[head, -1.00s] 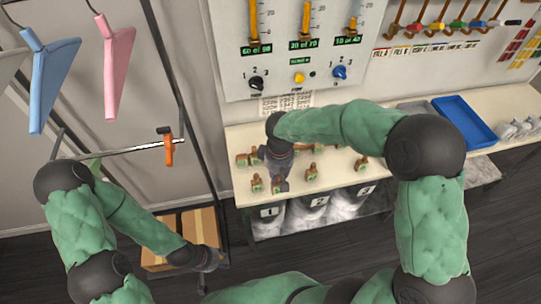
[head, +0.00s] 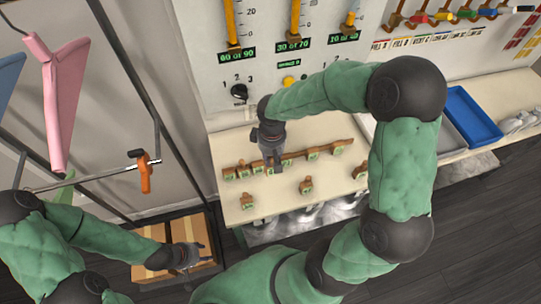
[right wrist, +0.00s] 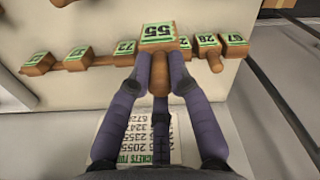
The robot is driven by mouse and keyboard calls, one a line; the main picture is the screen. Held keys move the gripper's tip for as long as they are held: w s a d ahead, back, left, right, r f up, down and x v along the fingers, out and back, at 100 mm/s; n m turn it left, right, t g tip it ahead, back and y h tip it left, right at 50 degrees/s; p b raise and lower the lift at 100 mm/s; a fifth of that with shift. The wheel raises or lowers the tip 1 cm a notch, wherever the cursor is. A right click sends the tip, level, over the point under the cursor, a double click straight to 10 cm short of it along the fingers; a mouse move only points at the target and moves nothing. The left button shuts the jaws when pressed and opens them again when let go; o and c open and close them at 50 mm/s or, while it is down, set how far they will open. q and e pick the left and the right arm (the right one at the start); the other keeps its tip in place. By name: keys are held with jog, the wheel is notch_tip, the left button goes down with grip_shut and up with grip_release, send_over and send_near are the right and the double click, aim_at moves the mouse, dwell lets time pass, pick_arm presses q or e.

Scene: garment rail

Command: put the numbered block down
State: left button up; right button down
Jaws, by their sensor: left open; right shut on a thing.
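The numbered block (right wrist: 157,33), a wooden piece with a green label reading 55, is held at the fingertips of my right gripper (right wrist: 160,60). In the head view my right gripper (head: 271,164) points down over the bench, at the wooden rail (head: 325,151) with its row of other numbered blocks. The wrist view shows the held block in line with that row, between the block marked 72 (right wrist: 124,48) and the block marked 28 (right wrist: 207,42). I cannot tell whether it touches the rail. My left gripper (head: 196,252) is open and empty, low at the left.
A blue tray (head: 472,117) is at the right.

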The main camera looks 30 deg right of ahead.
jog(key=w+d+f+b, duration=0.1)
jog(key=w+f, duration=0.2)
jog(key=f, duration=0.2)
jog(key=w+d+f, duration=0.2)
jog(key=w+f, duration=0.1)
jog(key=f, duration=0.2)
jog(key=shift+d+b, duration=0.3)
jog(key=shift+b, duration=0.05)
jog(key=shift+f, duration=0.1)
jog(key=c, duration=1.1)
grip_release()
jog(key=shift+c, duration=0.2)
